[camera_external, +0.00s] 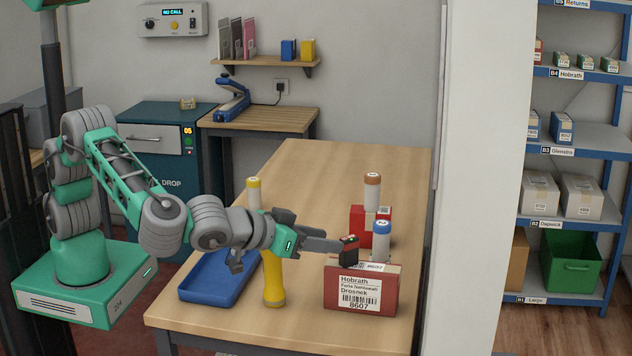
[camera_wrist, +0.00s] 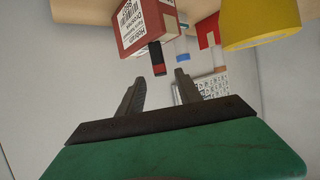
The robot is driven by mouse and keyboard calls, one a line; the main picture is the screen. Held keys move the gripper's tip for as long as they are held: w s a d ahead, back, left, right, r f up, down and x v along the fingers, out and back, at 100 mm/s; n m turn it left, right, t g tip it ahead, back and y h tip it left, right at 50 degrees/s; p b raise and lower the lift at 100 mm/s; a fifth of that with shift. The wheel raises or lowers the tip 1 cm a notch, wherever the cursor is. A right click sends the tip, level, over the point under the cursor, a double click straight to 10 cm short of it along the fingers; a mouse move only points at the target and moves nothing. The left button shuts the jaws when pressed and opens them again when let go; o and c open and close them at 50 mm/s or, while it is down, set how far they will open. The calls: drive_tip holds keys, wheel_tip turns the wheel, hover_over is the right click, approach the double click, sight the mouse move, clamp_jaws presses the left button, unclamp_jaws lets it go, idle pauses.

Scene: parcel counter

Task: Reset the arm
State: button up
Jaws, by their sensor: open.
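My gripper (camera_external: 333,246) reaches over the wooden counter from the left, stretched out low and roughly level. It also shows in the wrist view (camera_wrist: 159,76), with its two dark fingers apart. A small black thing with a red part (camera_external: 349,250) stands at the top of a red labelled parcel (camera_external: 361,289), just beyond the fingertips. In the wrist view the black thing (camera_wrist: 157,56) appears between and past the fingers, beside the parcel (camera_wrist: 143,22). I cannot tell whether a finger touches it.
A yellow bottle-like thing (camera_external: 272,280) stands below my wrist, near a blue tray (camera_external: 207,299). Blue-capped (camera_external: 381,241), brown-capped (camera_external: 372,193) and yellow-capped (camera_external: 254,188) cylinders stand around, with another red box (camera_external: 357,222). The counter's back (camera_external: 340,160) is clear. A pillar (camera_external: 480,180) stands right.

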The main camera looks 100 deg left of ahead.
drive_tip(key=shift+v, duration=1.1)
drive_tip(key=shift+w, duration=0.1)
drive_tip(key=s+d+f+h+p, duration=0.1)
drive_tip(key=s+d+f+h, duration=0.1)
drive_tip(key=s+d+h, duration=0.5)
drive_tip(key=s+a+f+m+g+h, duration=0.1)
drive_tip(key=s+a+f+m+g, duration=0.1)
drive_tip(key=s+a, duration=0.2)
drive_tip(key=s+a+f+m+g, duration=0.2)
drive_tip(key=s+a, duration=0.3)
drive_tip(key=s, duration=0.6)
drive_tip(key=s+a+f+m+g+h+b, duration=0.1)
drive_tip(key=s+a+f+m+g, duration=0.1)
drive_tip(key=s, duration=0.5)
drive_tip(key=shift+s+a+f+m+h, duration=0.1)
drive_tip(key=shift+a+f+m, duration=0.05)
drive_tip(key=shift+a+m, duration=0.3)
drive_tip(key=shift+s+a+f+m+h, duration=0.1)
drive_tip(key=shift+a+f+m, duration=0.1)
drive_tip(key=shift+a, duration=0.35)
drive_tip(key=shift+s+a+f+m+h, duration=0.1)
drive_tip(key=shift+s+a+f+m, duration=0.05)
drive_tip(key=shift+a+m, duration=0.25)
drive_tip(key=shift+w, duration=0.1)
